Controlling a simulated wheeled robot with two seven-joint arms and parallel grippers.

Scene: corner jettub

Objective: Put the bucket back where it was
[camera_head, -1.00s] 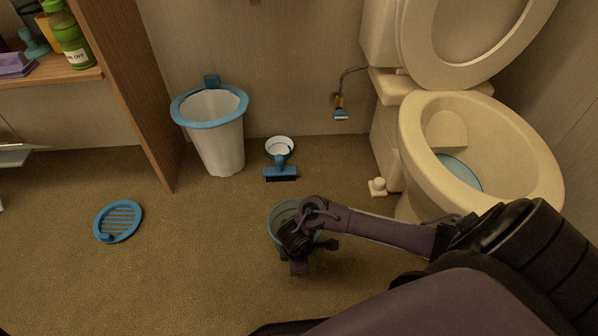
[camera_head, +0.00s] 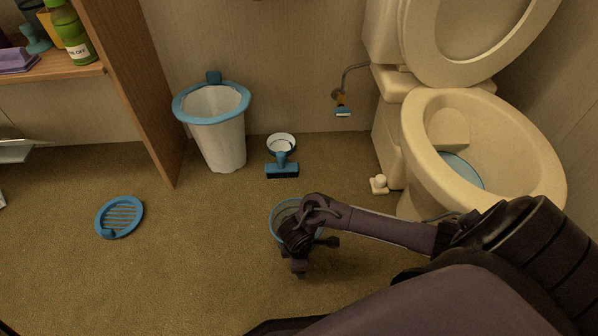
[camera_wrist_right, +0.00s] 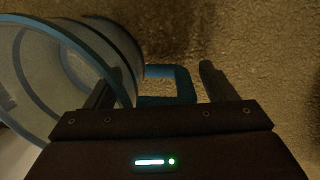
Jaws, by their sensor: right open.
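A small translucent bucket with a blue rim (camera_head: 284,207) stands on the floor in the head view, partly hidden behind my right gripper (camera_head: 311,256). In the right wrist view the bucket (camera_wrist_right: 30,75) fills the left side. Its blue handle (camera_wrist_right: 184,84) sticks out to the right, between the two open fingers of my right gripper (camera_wrist_right: 160,80). The left finger overlaps the bucket's edge, and the right finger is just beyond the handle. I cannot tell whether either finger touches. My left gripper is not in view.
A larger white bin with a blue rim (camera_head: 220,140) stands by the back wall. Beside it are a blue brush (camera_head: 282,171) and a small white bowl (camera_head: 281,142). A blue drain grate (camera_head: 119,217) lies left. The toilet (camera_head: 480,150) is at right. Floor between is clear.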

